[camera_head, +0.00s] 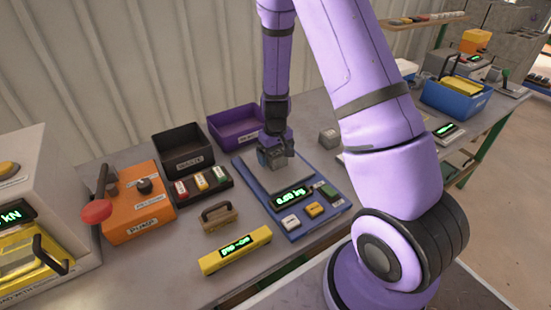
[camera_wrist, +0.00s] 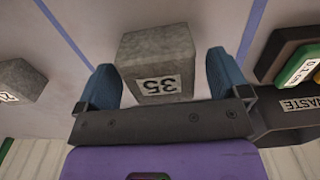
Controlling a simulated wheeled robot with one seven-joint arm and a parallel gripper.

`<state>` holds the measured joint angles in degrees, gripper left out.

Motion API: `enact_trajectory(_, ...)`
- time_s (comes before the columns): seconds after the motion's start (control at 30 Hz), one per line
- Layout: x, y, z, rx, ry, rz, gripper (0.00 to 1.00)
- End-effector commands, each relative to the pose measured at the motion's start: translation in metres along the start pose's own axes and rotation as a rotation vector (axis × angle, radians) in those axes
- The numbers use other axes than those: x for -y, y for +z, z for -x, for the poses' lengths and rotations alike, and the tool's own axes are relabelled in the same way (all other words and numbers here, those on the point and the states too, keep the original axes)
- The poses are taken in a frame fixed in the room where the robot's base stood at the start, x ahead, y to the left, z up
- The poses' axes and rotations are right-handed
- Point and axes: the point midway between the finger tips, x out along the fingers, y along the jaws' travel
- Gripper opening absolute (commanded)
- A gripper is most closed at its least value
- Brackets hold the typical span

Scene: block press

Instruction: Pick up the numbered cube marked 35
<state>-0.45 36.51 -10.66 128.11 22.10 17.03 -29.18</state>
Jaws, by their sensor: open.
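The grey concrete cube marked 35 (camera_wrist: 155,50) sits between the two blue fingers of my gripper (camera_wrist: 160,68) in the wrist view. Its label faces my wrist and appears upside down. The fingers are open, with a visible gap on each side of the cube. In the head view my gripper (camera_head: 275,150) is low over the plate of a blue scale (camera_head: 299,227), with a grey cube at its fingers, mostly hidden by them. Whether the fingers touch the cube cannot be told from the head view.
Another grey cube (camera_head: 328,138) stands right of the scale; a labelled cube (camera_wrist: 20,80) shows at left in the wrist view. A black bin (camera_head: 182,148), a purple bin (camera_head: 235,125), a button box (camera_head: 200,184) and an orange pump box (camera_head: 138,205) stand left of the scale.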

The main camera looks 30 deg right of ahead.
Motion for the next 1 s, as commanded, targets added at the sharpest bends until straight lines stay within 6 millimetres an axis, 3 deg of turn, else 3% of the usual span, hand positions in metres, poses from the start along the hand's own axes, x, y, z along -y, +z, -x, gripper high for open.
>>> enact_trajectory(0.13, 0.000, 0.000, 0.000, 0.000, 0.000, 0.000, 0.94)
enact_trajectory(0.17, 0.000, 0.000, 0.000, 0.000, 0.000, 0.000, 0.89)
enact_trajectory(0.4, 0.000, 0.000, 0.000, 0.000, 0.000, 0.000, 0.34)
enact_trajectory(0.47, 0.000, 0.000, 0.001, -0.001, 0.000, 0.000, 0.23)
enact_trajectory(1.0, -0.004, -0.002, 0.014, -0.002, 0.000, -0.002, 0.23)
